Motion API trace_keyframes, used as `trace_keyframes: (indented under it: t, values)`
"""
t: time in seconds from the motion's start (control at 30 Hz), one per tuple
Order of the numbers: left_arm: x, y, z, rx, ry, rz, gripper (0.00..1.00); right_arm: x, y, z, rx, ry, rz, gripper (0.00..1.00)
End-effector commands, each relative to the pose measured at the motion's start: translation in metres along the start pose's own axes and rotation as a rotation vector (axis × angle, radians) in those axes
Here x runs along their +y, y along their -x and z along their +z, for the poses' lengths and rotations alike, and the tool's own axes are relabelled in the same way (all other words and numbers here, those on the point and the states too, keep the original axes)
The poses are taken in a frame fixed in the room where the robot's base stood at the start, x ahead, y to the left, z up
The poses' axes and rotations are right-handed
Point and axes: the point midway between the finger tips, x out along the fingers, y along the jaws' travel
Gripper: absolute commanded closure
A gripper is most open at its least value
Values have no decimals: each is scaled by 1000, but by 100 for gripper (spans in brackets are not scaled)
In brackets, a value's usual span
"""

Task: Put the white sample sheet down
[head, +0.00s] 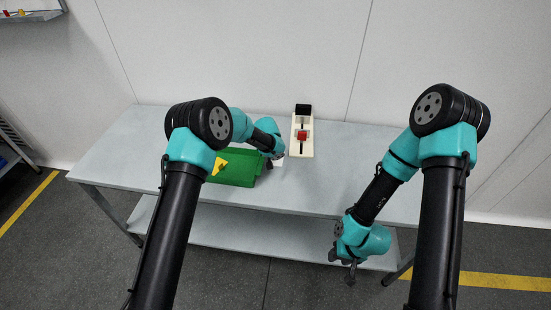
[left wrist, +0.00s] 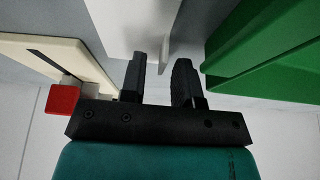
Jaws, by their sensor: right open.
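The white sample sheet (left wrist: 122,28) shows at the top of the left wrist view, with a thin upright edge reaching down toward my left fingers. My left gripper (left wrist: 162,80) has a finger on each side of that edge; I cannot tell whether they touch it. In the head view my left gripper (head: 272,158) is low over the table, between the green box and the slider fixture, and a small pale bit of the sheet (head: 281,149) shows beside it. My right gripper (head: 350,270) is open and empty, in front of the table's front edge.
A green box (head: 240,172) with a yellow piece (head: 219,166) stands left of my left gripper. A cream slider fixture (head: 301,150) with a red knob (head: 302,135) and black block (head: 303,110) stands to its right. The grey table (head: 115,160) is clear at both ends.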

Motion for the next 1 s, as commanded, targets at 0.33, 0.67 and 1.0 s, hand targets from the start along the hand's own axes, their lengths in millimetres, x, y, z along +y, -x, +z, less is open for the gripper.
trace_keyframes:
  t: [0.33,0.67,1.0]
  values:
    - [0,0,0,0,0,0,100,0,0,0,0,0,0,57]
    - [0,0,0,0,0,0,100,0,0,0,0,0,0,57]
    - [1,14,-6,2,0,1,100,0,0,0,0,0,0,57]
